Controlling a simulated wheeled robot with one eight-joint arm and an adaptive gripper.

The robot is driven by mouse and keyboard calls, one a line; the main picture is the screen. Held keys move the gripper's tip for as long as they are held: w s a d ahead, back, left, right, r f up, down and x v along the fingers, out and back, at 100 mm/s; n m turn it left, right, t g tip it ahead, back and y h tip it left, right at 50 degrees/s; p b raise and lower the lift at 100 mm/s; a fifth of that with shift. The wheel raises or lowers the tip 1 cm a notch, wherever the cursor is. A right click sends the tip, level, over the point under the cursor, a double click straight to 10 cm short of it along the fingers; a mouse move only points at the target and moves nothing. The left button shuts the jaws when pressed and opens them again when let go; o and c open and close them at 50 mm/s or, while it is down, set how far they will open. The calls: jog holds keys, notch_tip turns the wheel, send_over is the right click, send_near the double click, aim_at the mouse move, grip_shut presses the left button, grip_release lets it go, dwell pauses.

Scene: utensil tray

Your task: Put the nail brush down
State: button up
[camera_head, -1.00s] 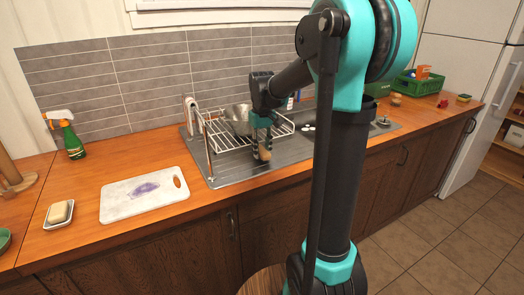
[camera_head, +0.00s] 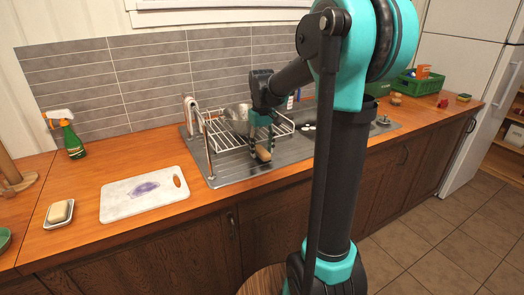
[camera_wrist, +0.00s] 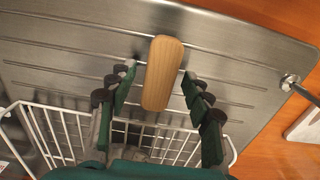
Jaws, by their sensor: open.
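The nail brush (camera_wrist: 162,73) shows its pale wooden back in the wrist view, on the ribbed steel drainboard (camera_wrist: 75,48). In the head view the brush (camera_head: 263,154) is small, in front of the dish rack. My gripper (camera_wrist: 158,75) is open, with one green finger on each side of the brush and a visible gap on both sides. In the head view my gripper (camera_head: 262,148) points down at the brush. The underside of the brush is hidden.
A white wire dish rack (camera_head: 228,147) with a metal bowl (camera_head: 238,114) stands right behind the brush. A tap (camera_head: 205,140) rises at the drainboard's left. A white cutting board (camera_head: 120,206), a soap dish (camera_head: 57,222) and a spray bottle (camera_head: 71,141) are further left on the counter.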

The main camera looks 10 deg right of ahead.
aim_at(262, 151)
notch_tip(262, 151, up, 12)
jog(key=shift+f, duration=0.25)
jog(key=shift+s, duration=0.15)
